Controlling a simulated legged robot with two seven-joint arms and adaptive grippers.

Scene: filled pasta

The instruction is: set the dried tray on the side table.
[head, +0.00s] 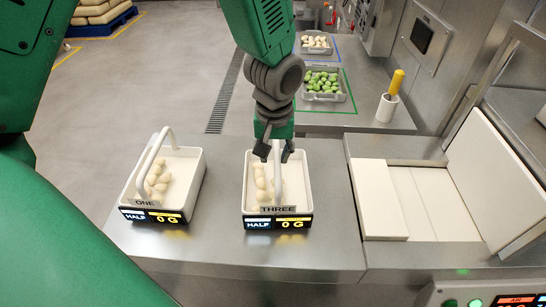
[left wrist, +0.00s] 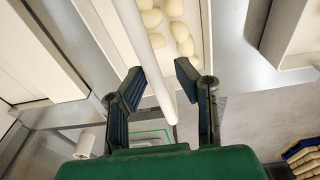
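My left gripper (head: 274,153) points down at the handle of the white tray marked THREE (head: 305,190). In the left wrist view my left gripper (left wrist: 160,74) has its fingers apart, one on each side of the white handle (left wrist: 150,62), with gaps showing. Tray THREE holds pale filled pasta (head: 261,184) and stands on the steel counter. A like tray marked ONE (head: 187,165), also with pale pasta, stands to its left. Both front displays read HALF and 0 G. Which tray is dried, I cannot tell. My right gripper is not in view.
A steel table (head: 380,110) at the back holds a tray of green pasta (head: 323,86) inside a green outline and a pale-pasta tray (head: 316,42) near a blue outline. A white pot with a yellow-handled tool (head: 389,101) stands there. White boards (head: 400,200) lie right of the counter.

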